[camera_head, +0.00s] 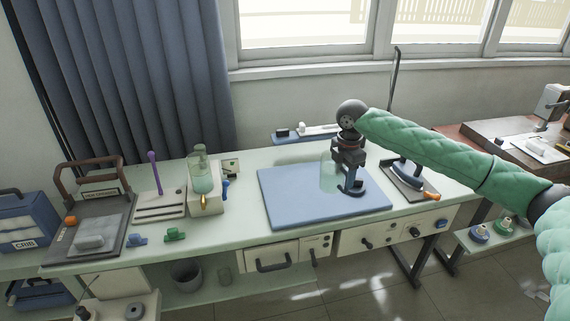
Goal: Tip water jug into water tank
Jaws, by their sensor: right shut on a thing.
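A clear, pale green vessel, which looks like the water jug (328,176), stands upright over the blue mat, beside my right gripper (347,183). My right gripper is shut on it, pointing down, and hides its right side. I cannot tell if its base touches the mat. A clear tank with greenish water, which looks like the water tank (202,180), sits on a cream stand with a brass tap, left of the mat. My left gripper is not in view.
The blue mat (290,205) is otherwise bare. Left of the tank stand are a purple-handled tool (153,172), small green and blue clips (174,234) and a dark tray with a brown handle (95,225). A board with an orange-tipped tool (410,180) lies right of the mat.

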